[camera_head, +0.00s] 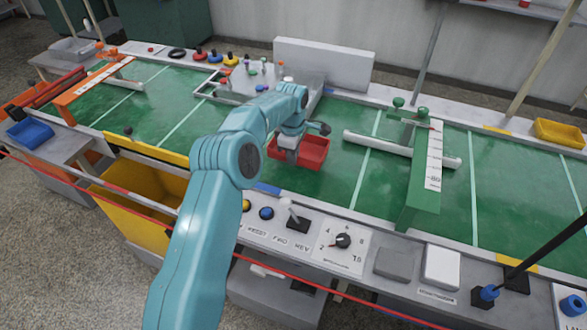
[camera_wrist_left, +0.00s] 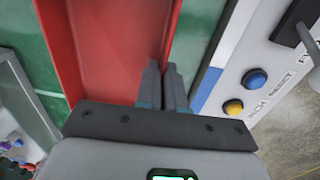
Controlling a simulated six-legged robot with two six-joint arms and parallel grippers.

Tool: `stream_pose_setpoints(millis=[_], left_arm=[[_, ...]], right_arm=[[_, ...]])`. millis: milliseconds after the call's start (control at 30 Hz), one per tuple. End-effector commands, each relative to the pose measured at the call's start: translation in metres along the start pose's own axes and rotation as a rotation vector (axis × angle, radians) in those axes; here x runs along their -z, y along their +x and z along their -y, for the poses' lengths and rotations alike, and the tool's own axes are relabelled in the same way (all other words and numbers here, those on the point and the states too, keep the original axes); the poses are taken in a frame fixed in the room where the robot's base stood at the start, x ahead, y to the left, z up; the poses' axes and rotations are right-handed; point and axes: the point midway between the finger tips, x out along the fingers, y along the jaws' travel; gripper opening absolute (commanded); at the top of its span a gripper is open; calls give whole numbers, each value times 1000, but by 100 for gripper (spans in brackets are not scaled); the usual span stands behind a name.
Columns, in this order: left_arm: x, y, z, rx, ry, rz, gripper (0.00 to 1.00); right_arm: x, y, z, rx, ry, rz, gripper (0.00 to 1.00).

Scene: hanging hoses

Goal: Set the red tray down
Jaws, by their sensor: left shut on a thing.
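The red tray (camera_head: 314,150) is over the green table surface near the front control strip in the head view. It looks level and empty; whether its base touches the surface I cannot tell. My left gripper (camera_head: 290,157) is at its left front side, partly hidden by my wrist. In the left wrist view my left gripper (camera_wrist_left: 165,85) has one finger on each side of the wall of the red tray (camera_wrist_left: 105,45) and is shut on it. My right gripper is not in view.
A control strip with buttons, a knob (camera_head: 342,241) and a lever (camera_head: 290,215) runs along the front. A green frame with a white scale (camera_head: 433,160) stands to the right. A white stand with small bottles (camera_head: 255,80) is behind.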

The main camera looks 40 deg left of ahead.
Motion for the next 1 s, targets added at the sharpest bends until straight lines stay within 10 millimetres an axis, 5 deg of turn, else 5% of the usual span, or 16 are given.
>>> stream_pose_setpoints(millis=[300,700,800,1000], left_arm=[[0,52,2,4,1,0,0],[0,58,2,3,1,0,0],[0,57,2,3,1,0,34],[0,57,2,3,1,0,34]], right_arm=[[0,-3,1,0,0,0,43],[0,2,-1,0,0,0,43],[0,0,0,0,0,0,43],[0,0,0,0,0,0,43]])
